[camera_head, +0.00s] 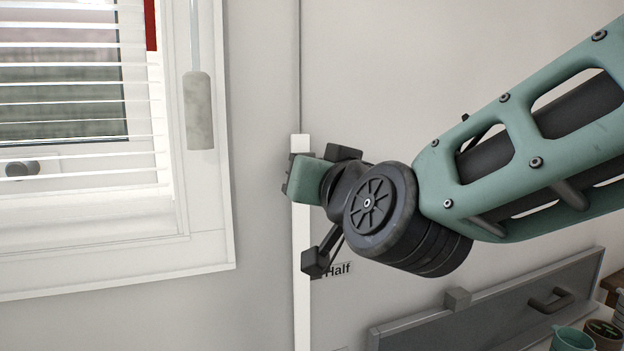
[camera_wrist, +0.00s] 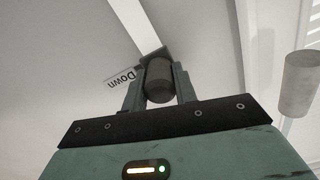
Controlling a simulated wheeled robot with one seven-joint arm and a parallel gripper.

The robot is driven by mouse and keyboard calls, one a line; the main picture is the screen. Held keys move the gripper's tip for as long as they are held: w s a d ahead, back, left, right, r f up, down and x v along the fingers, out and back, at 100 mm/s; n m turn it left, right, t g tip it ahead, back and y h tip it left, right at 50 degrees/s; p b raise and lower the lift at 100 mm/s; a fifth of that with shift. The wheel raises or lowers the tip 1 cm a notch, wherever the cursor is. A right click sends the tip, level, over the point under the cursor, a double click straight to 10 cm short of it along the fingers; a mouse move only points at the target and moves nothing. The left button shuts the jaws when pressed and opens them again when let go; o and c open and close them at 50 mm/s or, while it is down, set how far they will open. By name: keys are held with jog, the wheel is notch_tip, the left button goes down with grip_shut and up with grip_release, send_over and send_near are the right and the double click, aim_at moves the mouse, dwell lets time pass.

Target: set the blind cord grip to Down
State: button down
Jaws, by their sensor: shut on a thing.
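The cord grip (camera_wrist: 158,80) is a dark grey cylinder between the two fingers in the wrist view. My gripper (camera_wrist: 157,92) is shut on it. In the head view my gripper (camera_head: 292,180) is at the upper part of a white vertical strip (camera_head: 302,300) on the wall, and it hides the grip. A label reading "Half" (camera_head: 338,270) is beside the strip, below my gripper in the head view. A thin cord (camera_head: 298,60) runs up the wall above the strip.
A window with white blinds (camera_head: 70,110) is at the left. A pale cylinder (camera_head: 198,110) hangs beside its frame and also shows in the wrist view (camera_wrist: 300,83). A grey panel with a handle (camera_head: 490,305) and some cups (camera_head: 572,338) are at the lower right.

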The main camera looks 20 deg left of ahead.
jog(key=shift+r, duration=0.45)
jog(key=c, duration=1.3)
grip_release()
jog(key=shift+c, duration=0.2)
jog(key=shift+o, duration=1.2)
jog(key=shift+f, duration=0.15)
jog(key=b+v, duration=0.4)
jog(key=v, duration=1.3)
jog(key=shift+s+d+b, duration=0.15)
jog(key=shift+b, duration=0.25)
jog(key=shift+f, duration=0.1)
